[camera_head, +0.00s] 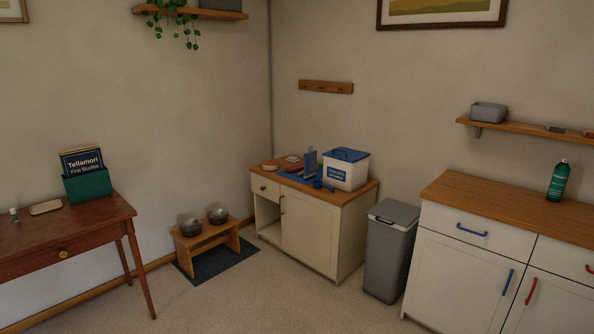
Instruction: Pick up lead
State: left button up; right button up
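I cannot make out a lead for sure in the head view. A small white cabinet with a wooden top (352,196) stands in the corner with several small items on it. A reddish round item (270,165) and a dark red flat item (292,160) lie at its left. A blue upright item (310,160) stands behind a blue flat item (300,178). These are too small to identify. A wooden peg rail (326,87) on the wall above looks empty. Neither of my grippers is in view.
A white tub with a blue lid (346,170) stands on the cabinet. A grey bin (390,250) is right of it, then a long counter (480,194). A bowl stand (208,241) on a dark mat and a red-brown table (70,235) are left. The carpet (270,300) in front is clear.

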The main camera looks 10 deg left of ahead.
aim_at(299, 166)
jog(key=i+j+u, duration=0.1)
jog(key=i+u, duration=0.4)
jog(key=i, duration=2.05)
